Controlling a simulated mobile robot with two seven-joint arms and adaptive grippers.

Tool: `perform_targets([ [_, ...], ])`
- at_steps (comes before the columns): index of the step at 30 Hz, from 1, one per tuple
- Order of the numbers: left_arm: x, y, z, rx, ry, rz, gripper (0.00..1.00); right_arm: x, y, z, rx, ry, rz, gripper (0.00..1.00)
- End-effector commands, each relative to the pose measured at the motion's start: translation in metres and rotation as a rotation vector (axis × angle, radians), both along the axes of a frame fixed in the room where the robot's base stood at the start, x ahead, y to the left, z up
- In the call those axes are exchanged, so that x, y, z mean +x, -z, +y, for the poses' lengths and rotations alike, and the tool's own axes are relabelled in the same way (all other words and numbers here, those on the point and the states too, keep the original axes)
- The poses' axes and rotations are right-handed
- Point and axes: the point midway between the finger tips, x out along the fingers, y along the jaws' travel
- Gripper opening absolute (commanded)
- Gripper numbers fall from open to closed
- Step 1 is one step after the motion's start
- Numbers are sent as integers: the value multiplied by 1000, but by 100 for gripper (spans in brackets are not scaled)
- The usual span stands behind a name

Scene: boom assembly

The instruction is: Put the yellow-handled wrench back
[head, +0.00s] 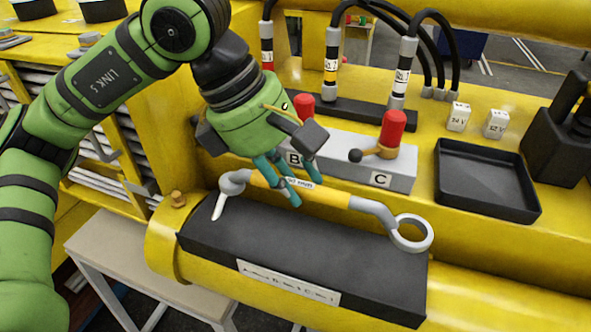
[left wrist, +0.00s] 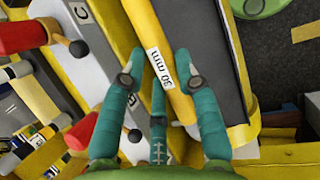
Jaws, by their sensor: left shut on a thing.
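The wrench has a yellow handle (head: 328,198) with a "30 mm" label, a grey open end (head: 235,182) at left and a grey ring end (head: 428,232) at right. My left gripper (head: 288,190) is shut on the handle near its label, with teal fingers on both sides. The left wrist view shows the yellow handle (left wrist: 148,28) between the fingers (left wrist: 158,90). The wrench is over the black holder (head: 300,240) with a white label plate on its front; I cannot tell whether it touches. My right gripper is not in view.
Behind the wrench is a grey valve block (head: 345,165) with red-topped levers (head: 393,128). An empty black tray (head: 485,180) and two small white blocks (head: 459,116) are at right. Black hoses rise behind. The yellow beam (head: 480,295) lies under the holder.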

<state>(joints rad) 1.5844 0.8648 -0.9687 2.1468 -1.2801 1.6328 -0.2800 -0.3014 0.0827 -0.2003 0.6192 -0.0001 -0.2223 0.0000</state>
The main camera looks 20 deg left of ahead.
Motion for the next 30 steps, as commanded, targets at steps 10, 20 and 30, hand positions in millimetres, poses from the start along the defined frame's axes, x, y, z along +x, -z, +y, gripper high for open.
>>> perform_targets([
  [10, 0, 36, 0, -1, -1, 0, 0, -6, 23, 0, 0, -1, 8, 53],
  [20, 0, 69, 0, -1, -1, 0, 0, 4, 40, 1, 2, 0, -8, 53],
  [30, 0, 72, 0, -2, 0, -1, 0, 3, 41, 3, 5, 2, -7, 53],
])
